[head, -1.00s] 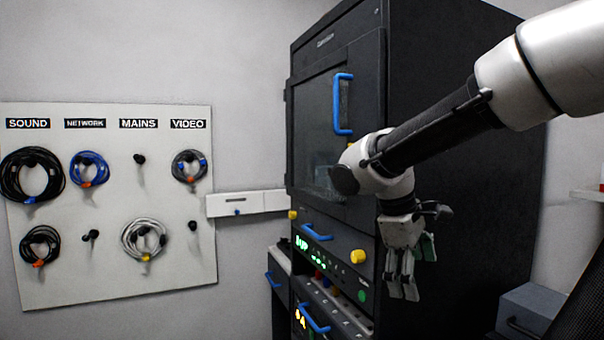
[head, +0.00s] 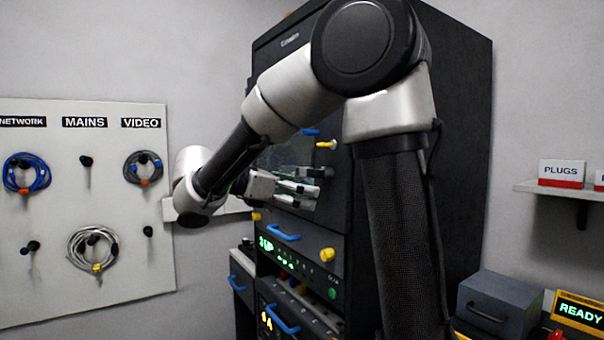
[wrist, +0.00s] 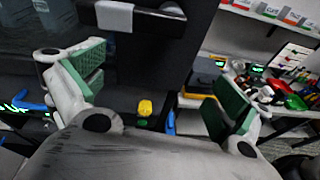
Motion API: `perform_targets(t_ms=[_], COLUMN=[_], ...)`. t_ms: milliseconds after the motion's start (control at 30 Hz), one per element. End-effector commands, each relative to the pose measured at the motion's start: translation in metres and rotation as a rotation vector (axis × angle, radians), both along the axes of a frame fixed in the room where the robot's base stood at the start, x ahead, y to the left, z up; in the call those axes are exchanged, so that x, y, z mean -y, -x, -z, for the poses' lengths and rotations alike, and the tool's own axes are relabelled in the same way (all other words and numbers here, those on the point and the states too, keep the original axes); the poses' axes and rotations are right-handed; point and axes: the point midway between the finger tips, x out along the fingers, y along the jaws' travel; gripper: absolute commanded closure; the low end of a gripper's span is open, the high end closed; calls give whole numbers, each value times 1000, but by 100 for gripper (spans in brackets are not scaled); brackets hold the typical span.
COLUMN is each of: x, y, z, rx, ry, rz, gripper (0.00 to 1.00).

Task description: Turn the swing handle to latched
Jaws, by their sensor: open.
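A small yellow lever (head: 327,144) shows on the dark cabinet door (head: 339,190), just below the end of a blue door handle (head: 310,131). It looks like the swing handle, though it is small and I cannot tell its exact angle. My gripper (head: 314,188) is below the lever, in front of the door, with its fingers pointing right. The fingers are apart and nothing shows between the green pads in the wrist view (wrist: 160,85). A dark bar with a pale section (wrist: 115,15) crosses the top of the wrist view; I cannot tell what it is.
A yellow knob (head: 327,255) and a blue drawer handle (head: 283,237) stick out below the door. A cable board (head: 60,285) hangs at left. A shelf with a plugs box (head: 561,173), a grey drawer box (head: 500,303) and a READY sign (head: 580,310) are at right.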

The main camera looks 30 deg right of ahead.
Motion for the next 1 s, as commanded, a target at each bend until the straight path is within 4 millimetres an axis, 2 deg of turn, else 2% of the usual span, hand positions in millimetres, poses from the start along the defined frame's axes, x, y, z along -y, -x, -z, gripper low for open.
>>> perform_targets(t_ms=[100, 233, 700, 1000], x=[-25, -34, 33, 40], y=[-24, -34, -36, -36], z=[-25, -39, -40, -40], rx=[-81, -116, -116, -116], ry=[164, 244, 247, 246], rz=[-54, -72, -71, -73], gripper=[0, 0, 0, 0])
